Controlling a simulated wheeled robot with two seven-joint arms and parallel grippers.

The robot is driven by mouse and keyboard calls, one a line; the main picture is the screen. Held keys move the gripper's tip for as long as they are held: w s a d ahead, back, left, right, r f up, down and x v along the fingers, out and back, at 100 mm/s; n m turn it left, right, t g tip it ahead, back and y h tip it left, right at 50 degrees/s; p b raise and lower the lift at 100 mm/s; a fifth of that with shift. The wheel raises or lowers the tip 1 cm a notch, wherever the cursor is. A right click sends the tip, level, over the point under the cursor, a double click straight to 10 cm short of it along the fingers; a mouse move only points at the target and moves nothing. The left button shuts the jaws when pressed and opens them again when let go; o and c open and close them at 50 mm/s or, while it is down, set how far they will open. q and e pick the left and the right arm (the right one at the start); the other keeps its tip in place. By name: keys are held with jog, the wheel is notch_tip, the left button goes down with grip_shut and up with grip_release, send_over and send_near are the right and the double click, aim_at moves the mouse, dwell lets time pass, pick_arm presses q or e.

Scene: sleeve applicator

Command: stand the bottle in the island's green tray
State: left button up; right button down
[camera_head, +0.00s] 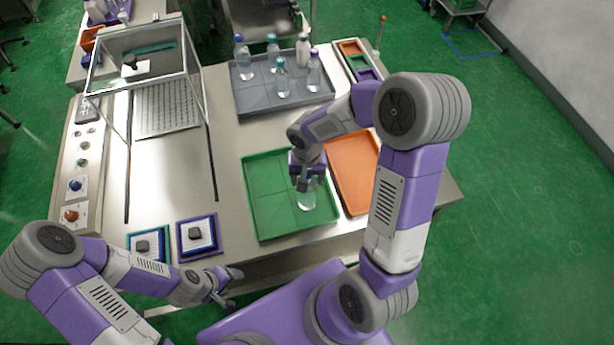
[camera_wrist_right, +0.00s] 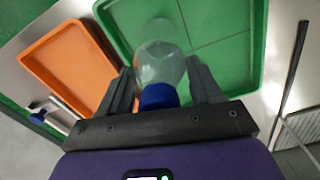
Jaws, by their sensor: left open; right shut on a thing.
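The bottle (camera_head: 307,197) is clear with a blue cap. It is inside the outline of the green tray (camera_head: 262,185), toward its right side, and looks about upright. I cannot tell whether its base touches the tray floor. My right gripper (camera_head: 304,184) is above the tray, shut on the bottle near its cap. In the right wrist view the bottle (camera_wrist_right: 160,62) shows between the two fingers, with the green tray (camera_wrist_right: 225,60) behind it. My left gripper (camera_head: 231,288) is open and empty, off the table's front edge.
An orange tray (camera_head: 354,170) lies right of the green tray. A grey tray (camera_head: 256,100) at the back holds several bottles. A clear-walled enclosure (camera_head: 165,105) and small framed pads (camera_head: 198,233) are at left. The rest of the green tray is clear.

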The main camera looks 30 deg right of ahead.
jog(key=shift+c, duration=0.8)
grip_release()
jog(key=shift+f, duration=0.1)
notch_tip(320, 180, up, 12)
jog(key=shift+r+p, duration=0.15)
jog(key=shift+p, duration=0.8)
jog(key=shift+s, duration=0.1)
